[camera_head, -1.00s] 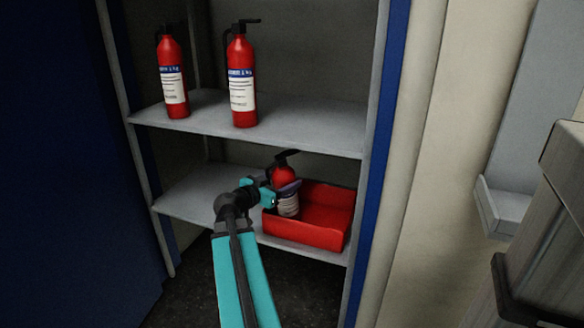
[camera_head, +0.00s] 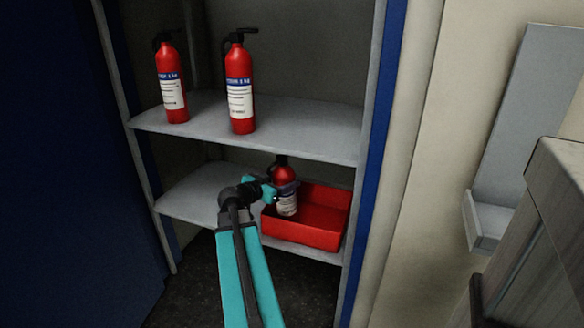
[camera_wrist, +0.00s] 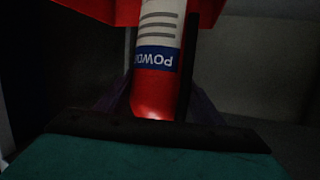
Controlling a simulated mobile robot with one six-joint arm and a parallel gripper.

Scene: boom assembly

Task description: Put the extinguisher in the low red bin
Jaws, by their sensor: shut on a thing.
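A small red extinguisher (camera_head: 285,188) with a white label is at the left part of the low red bin (camera_head: 312,234) on the lower shelf. It looks upright in the head view. My gripper (camera_head: 284,188) is shut on its upper body. In the wrist view the extinguisher (camera_wrist: 158,85) stands between the two dark fingers (camera_wrist: 158,82), label upside down in the picture, with part of the red bin (camera_wrist: 95,8) at the top. The extinguisher's base is hidden behind the bin's front wall, so I cannot tell whether it touches the bin floor.
Two more extinguishers (camera_head: 171,80) (camera_head: 240,85) stand on the upper shelf (camera_head: 300,128). The lower shelf (camera_head: 190,200) is bare left of the bin. A blue cabinet post (camera_head: 378,150) borders the right. A grey cabinet (camera_head: 550,220) stands at far right.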

